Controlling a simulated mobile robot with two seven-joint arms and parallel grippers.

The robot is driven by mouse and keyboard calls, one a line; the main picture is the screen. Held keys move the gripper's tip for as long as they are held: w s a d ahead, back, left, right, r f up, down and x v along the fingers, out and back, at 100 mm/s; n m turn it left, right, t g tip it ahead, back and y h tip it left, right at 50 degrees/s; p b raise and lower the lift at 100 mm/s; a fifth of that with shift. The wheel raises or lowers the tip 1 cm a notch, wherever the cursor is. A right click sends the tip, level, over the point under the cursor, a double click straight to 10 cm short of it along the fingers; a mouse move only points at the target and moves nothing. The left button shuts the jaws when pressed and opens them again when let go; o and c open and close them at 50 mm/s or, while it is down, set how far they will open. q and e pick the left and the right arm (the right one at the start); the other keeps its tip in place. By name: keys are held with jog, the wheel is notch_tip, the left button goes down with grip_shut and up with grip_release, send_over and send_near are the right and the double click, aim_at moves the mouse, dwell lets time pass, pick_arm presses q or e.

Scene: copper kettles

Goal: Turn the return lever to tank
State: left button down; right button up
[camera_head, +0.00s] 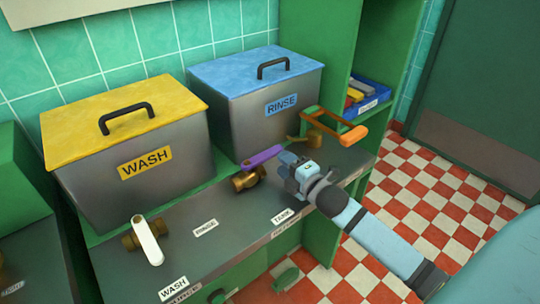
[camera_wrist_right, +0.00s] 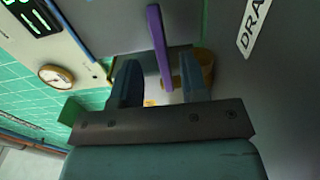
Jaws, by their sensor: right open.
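A purple lever (camera_head: 260,159) sits on a brass valve (camera_head: 247,180) on the dark counter, in front of the blue-lidded tank. It points right, toward my right gripper. A TANK label (camera_head: 283,216) lies on the counter in front of it. My right gripper (camera_head: 287,172) is open, by the lever's right end. In the right wrist view, the purple lever (camera_wrist_right: 160,45) shows between the two open fingers (camera_wrist_right: 160,88); I cannot tell whether they touch it. A label reading "DRA" (camera_wrist_right: 254,25), partly cut off, is there too. My left gripper is not in view.
A white lever (camera_head: 147,241) on a brass valve stands at front left, near WASH and RINSE labels. The WASH tank (camera_head: 75,185) and RINSE tank (camera_head: 230,120) stand behind. A blue bin (camera_head: 372,92) is on the shelf.

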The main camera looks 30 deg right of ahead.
aim_at(274, 155)
jog(key=w, duration=0.6)
jog(key=shift+a+b, duration=0.25)
jog(key=shift+b, duration=0.15)
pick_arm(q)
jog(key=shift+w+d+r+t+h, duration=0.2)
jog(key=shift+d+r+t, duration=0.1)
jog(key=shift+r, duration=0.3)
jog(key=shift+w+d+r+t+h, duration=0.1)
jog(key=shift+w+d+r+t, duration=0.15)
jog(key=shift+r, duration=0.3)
pick_arm(e)
jog(key=shift+w, duration=0.1)
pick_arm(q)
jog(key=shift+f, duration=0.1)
pick_arm(e)
grip_shut()
